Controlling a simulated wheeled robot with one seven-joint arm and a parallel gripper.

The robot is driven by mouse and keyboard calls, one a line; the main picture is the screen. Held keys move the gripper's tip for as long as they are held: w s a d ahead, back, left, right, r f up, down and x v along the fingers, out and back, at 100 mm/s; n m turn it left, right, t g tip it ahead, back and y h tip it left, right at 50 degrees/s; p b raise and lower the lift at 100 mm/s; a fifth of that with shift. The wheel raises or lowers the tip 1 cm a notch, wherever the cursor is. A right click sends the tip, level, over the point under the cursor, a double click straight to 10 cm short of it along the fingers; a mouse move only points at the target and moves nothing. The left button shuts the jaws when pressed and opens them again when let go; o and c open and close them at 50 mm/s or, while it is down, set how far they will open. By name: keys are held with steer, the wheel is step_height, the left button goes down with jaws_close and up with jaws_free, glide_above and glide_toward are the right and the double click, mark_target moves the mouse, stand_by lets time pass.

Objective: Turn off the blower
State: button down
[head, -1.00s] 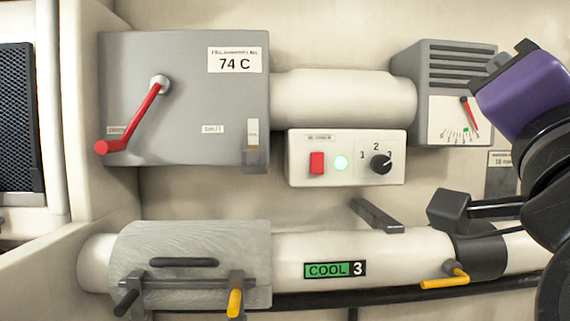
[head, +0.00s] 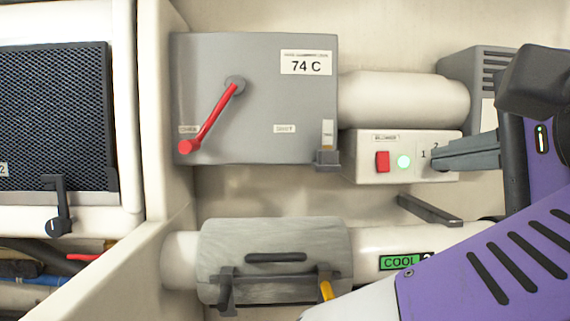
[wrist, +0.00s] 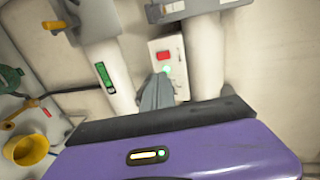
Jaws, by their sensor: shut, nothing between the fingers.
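The blower control box (head: 365,172) is a small white box on the wall. It carries a red rocker switch (head: 382,161), a lit green light (head: 404,161) and a numbered dial at right. The numbers 1 and 2 show; the dial's knob is hidden behind my gripper. My gripper (head: 436,160) is shut and empty, its fingertips in front of the dial part of the box. I cannot tell whether they touch it. The wrist view also shows the box, with its red switch (wrist: 163,56) and green light (wrist: 168,70) just beyond my fingers (wrist: 160,84).
A grey box (head: 255,115) labelled 74 C with a red lever (head: 212,122) is left of the blower box. Below runs a white pipe marked COOL (head: 400,262) with a grey clamped cover (head: 275,240). A grey bracket (head: 428,209) juts out below the blower box.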

mark_target(384, 168)
steer(key=shift+w, duration=0.1)
stand_by(0.3)
steer(key=p+x, duration=0.2)
steer(key=x, duration=1.1)
steer(key=shift+w+f+p, duration=0.1)
steer(key=shift+w+p, duration=0.25)
steer(key=shift+w, duration=0.05)
steer(key=shift+f, duration=0.1)
